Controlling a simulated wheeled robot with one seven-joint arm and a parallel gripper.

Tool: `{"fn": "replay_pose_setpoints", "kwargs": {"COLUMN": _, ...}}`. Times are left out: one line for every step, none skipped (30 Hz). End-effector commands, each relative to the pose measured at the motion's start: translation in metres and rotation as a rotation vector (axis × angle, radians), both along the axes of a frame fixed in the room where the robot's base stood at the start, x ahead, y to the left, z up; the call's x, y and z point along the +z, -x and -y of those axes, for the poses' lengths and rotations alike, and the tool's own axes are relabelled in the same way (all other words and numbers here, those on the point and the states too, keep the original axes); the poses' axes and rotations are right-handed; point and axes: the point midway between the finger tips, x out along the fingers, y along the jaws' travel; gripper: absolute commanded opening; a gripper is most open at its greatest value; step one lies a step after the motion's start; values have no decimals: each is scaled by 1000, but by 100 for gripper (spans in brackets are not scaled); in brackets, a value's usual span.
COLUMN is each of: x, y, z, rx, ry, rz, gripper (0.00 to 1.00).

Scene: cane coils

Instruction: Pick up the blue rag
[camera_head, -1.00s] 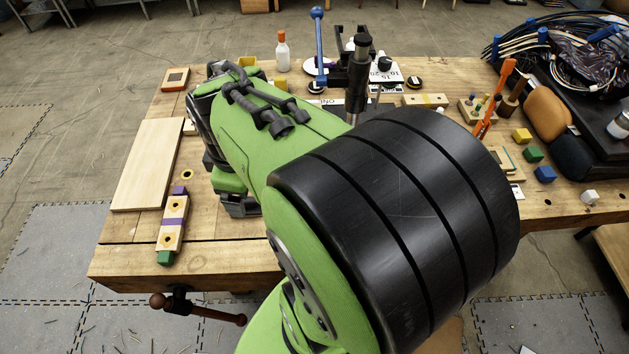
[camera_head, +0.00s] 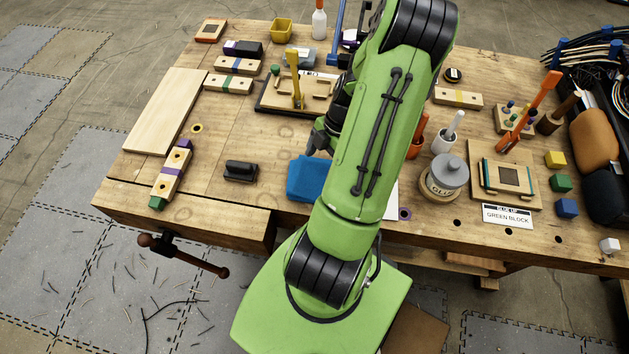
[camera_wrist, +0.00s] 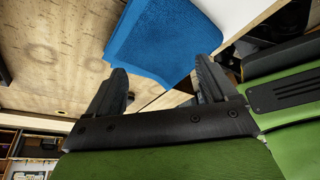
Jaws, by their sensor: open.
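The blue rag (camera_head: 306,180) lies flat on the workbench near its front edge, partly hidden behind my green arm in the head view. In the wrist view the blue rag (camera_wrist: 165,42) is beyond my fingertips. My gripper (camera_head: 318,142) is just behind the rag in the head view, its far side hidden by the arm. In the wrist view my gripper (camera_wrist: 160,82) is open with two dark fingers apart. Nothing is held between them.
A black block (camera_head: 240,171) lies left of the rag. A wooden tray (camera_head: 270,97) with a yellow-handled tool is behind. Bare bench top (camera_head: 225,130) is free at left.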

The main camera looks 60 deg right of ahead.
Motion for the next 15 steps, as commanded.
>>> {"fn": "replay_pose_setpoints", "kwargs": {"x": -15, "y": -1, "z": -4, "rx": 2, "ry": -3, "rz": 1, "gripper": 85}}
{"fn": "replay_pose_setpoints", "kwargs": {"x": -19, "y": -2, "z": -5, "rx": 2, "ry": -3, "rz": 1, "gripper": 85}}
{"fn": "replay_pose_setpoints", "kwargs": {"x": -26, "y": -3, "z": -7, "rx": 3, "ry": 0, "rz": 0, "gripper": 85}}
{"fn": "replay_pose_setpoints", "kwargs": {"x": -30, "y": -4, "z": -8, "rx": 3, "ry": 1, "rz": 0, "gripper": 85}}
{"fn": "replay_pose_setpoints", "kwargs": {"x": -33, "y": -4, "z": -9, "rx": 3, "ry": 1, "rz": -1, "gripper": 85}}
{"fn": "replay_pose_setpoints", "kwargs": {"x": -37, "y": -4, "z": -11, "rx": 1, "ry": 1, "rz": -1, "gripper": 85}}
{"fn": "replay_pose_setpoints", "kwargs": {"x": -39, "y": -5, "z": -12, "rx": 1, "ry": 0, "rz": -1, "gripper": 85}}
{"fn": "replay_pose_setpoints", "kwargs": {"x": -40, "y": -5, "z": -12, "rx": 2, "ry": 0, "rz": 0, "gripper": 85}}
{"fn": "replay_pose_setpoints", "kwargs": {"x": -41, "y": -5, "z": -13, "rx": 2, "ry": 0, "rz": 0, "gripper": 85}}
{"fn": "replay_pose_setpoints", "kwargs": {"x": -42, "y": -6, "z": -14, "rx": 1, "ry": 0, "rz": -1, "gripper": 85}}
{"fn": "replay_pose_setpoints", "kwargs": {"x": -42, "y": -6, "z": -14, "rx": 1, "ry": 0, "rz": -1, "gripper": 85}}
{"fn": "replay_pose_setpoints", "kwargs": {"x": -42, "y": -6, "z": -14, "rx": 1, "ry": 0, "rz": -1, "gripper": 85}}
{"fn": "replay_pose_setpoints", "kwargs": {"x": -41, "y": -6, "z": -14, "rx": 1, "ry": 0, "rz": -1, "gripper": 85}}
{"fn": "replay_pose_setpoints", "kwargs": {"x": -41, "y": -6, "z": -14, "rx": 1, "ry": 0, "rz": -1, "gripper": 85}}
{"fn": "replay_pose_setpoints", "kwargs": {"x": -40, "y": -6, "z": -14, "rx": 0, "ry": 0, "rz": -1, "gripper": 85}}
